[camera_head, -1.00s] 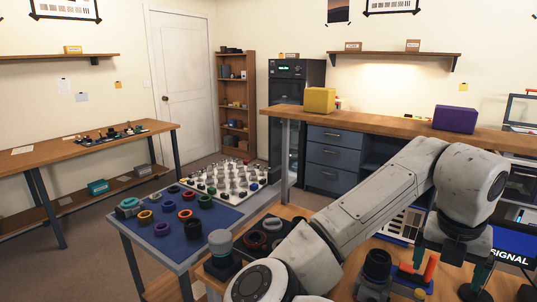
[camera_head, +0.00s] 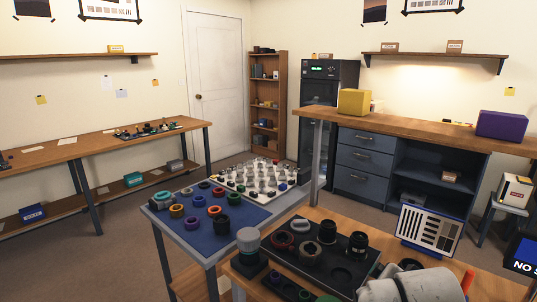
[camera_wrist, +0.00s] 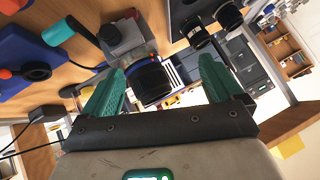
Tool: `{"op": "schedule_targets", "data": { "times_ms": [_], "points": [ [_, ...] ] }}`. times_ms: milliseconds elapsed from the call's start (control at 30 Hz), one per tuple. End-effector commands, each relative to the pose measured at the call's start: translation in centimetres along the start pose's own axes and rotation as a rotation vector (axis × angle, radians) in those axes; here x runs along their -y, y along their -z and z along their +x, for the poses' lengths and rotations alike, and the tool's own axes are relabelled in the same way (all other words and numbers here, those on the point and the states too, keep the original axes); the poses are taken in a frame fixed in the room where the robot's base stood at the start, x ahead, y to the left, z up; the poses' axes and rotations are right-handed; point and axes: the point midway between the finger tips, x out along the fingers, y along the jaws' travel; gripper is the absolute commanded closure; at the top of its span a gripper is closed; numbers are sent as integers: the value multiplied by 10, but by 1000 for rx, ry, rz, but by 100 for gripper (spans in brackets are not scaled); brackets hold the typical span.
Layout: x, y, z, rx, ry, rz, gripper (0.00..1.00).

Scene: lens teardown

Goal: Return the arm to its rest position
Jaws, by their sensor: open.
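My gripper (camera_wrist: 162,66) shows in the wrist view as two teal fingers spread wide apart. A black lens with a blue ring (camera_wrist: 152,82) appears between the fingers in the picture, by a grey and black device (camera_wrist: 122,38). I see no contact between fingers and lens; the depth between them is hard to judge. In the head view, only a pale part of my arm (camera_head: 410,286) shows at the lower right edge, and my gripper is outside that view.
A wooden workbench (camera_head: 400,262) carries a dark tray (camera_head: 345,277) of lens parts. Beside it, a blue-matted table (camera_head: 252,214) holds several coloured rings. A yellow box (camera_head: 354,102) and a purple box (camera_head: 502,124) stand on the back counter. Open floor (camera_head: 120,240) lies at left.

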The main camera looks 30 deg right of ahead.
Motion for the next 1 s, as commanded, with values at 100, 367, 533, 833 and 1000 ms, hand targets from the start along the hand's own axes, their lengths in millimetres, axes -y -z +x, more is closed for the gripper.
{"op": "schedule_targets", "data": {
  "times_ms": [100,367,533,833,1000],
  "points": [
    [-4,-69,6,128,74,-376,7],
    [-35,-218,-15,403,331,-1032,7],
    [-89,-269,-25,575,342,-1204,7],
    [-163,-286,-28,761,187,-1236,7],
    [-164,-286,-28,764,183,-1236,7]
  ]
}}
